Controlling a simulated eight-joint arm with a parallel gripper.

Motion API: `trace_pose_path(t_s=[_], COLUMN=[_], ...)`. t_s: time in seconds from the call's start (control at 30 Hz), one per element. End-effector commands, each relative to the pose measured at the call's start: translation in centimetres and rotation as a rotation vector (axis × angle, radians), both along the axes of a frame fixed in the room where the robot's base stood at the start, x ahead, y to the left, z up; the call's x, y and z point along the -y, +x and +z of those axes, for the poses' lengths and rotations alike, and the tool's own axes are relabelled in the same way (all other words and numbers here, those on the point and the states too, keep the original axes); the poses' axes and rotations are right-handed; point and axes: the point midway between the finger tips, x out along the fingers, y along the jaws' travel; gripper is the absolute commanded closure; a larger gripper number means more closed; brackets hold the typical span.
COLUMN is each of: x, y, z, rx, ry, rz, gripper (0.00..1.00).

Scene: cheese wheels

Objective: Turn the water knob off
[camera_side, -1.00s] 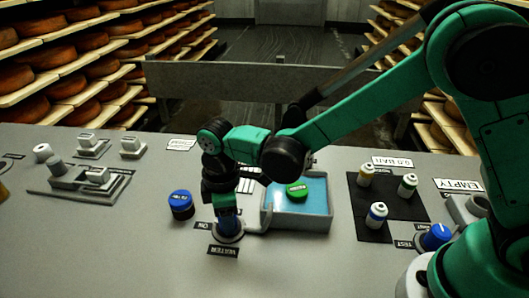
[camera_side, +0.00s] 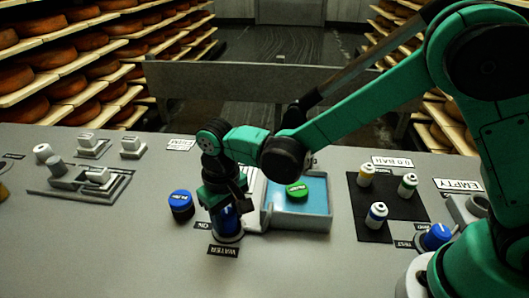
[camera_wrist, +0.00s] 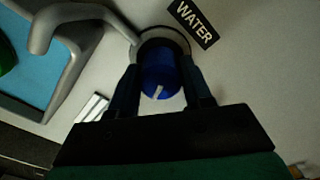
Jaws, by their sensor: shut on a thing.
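The blue water knob (camera_side: 228,221) sits on a round grey base on the panel, behind the WATER label (camera_side: 223,250). My gripper (camera_side: 227,212) points down over it and is shut on it. In the wrist view the knob (camera_wrist: 161,82) is between the two dark fingers of my gripper (camera_wrist: 162,72), one on each side. A short white mark shows on the knob's face. The WATER label (camera_wrist: 193,22) lies beside the base there. A small ON label (camera_side: 203,226) is left of the knob, partly covered in the side view.
A grey basin (camera_side: 297,222) with blue water and a green round piece (camera_side: 297,191) stands right of the knob; its spout is close to my gripper. A dark mat (camera_side: 373,228) with small bottles lies further right.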

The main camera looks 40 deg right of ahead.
Motion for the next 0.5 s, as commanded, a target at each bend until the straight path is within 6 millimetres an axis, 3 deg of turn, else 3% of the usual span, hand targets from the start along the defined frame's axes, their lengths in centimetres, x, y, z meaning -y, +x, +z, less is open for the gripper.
trace_pose_path(t_s=[0.5], x=[-0.07], y=[0.03], z=[0.01], rx=[0.001], ry=[0.001], rz=[-0.311], gripper=[1.00])
